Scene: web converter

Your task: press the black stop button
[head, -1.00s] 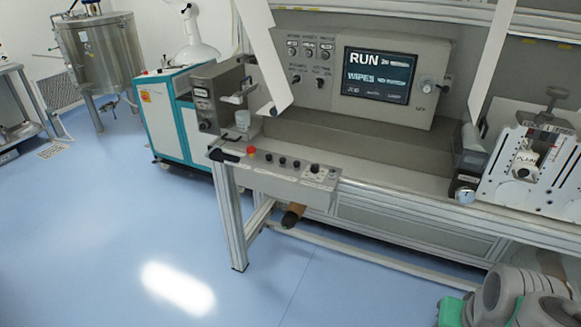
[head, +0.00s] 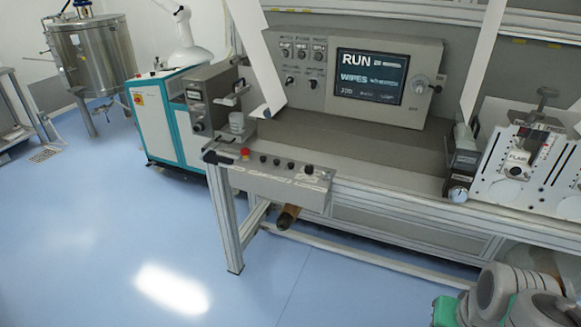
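A narrow grey control strip (head: 272,180) runs along the front edge of the machine in the head view. It carries a red button (head: 245,153), several small black buttons (head: 277,161) and a larger black knob (head: 309,169) at its right end. The labels are too small to read, so I cannot tell which black one is the stop button. My gripper is out of view. Only grey and green links of my arm show at the lower right, well apart from the strip.
A screen (head: 370,76) reading RUN stands on the panel behind the strip. A white and teal cabinet (head: 158,125) and a steel tank (head: 92,55) stand at the left. The blue floor (head: 110,220) in front of the strip's left side is clear.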

